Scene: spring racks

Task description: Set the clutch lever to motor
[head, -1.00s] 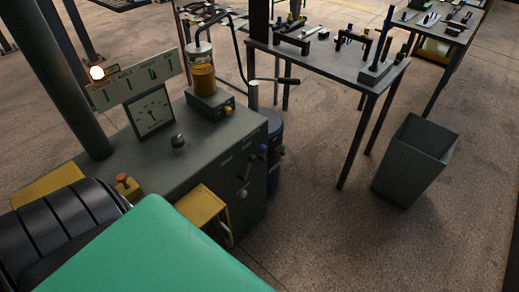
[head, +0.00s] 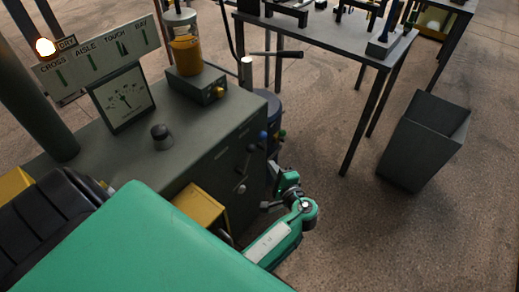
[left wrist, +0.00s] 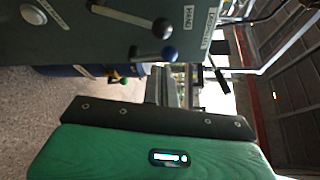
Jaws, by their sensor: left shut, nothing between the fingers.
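On the cabinet's right-hand face in the head view are a lever with a dark knob (head: 251,148) and one with a blue knob (head: 263,135). I cannot tell which setting the lever is at. My left gripper (head: 266,206) is below and right of these levers, apart from them, shut and empty. My right gripper is not in view.
The grey cabinet (head: 205,130) carries a dial (head: 125,98) and a sign board. A yellow box (head: 200,205) juts from its front. A table (head: 330,40) and a dark bin (head: 425,140) stand to the right, with open floor between.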

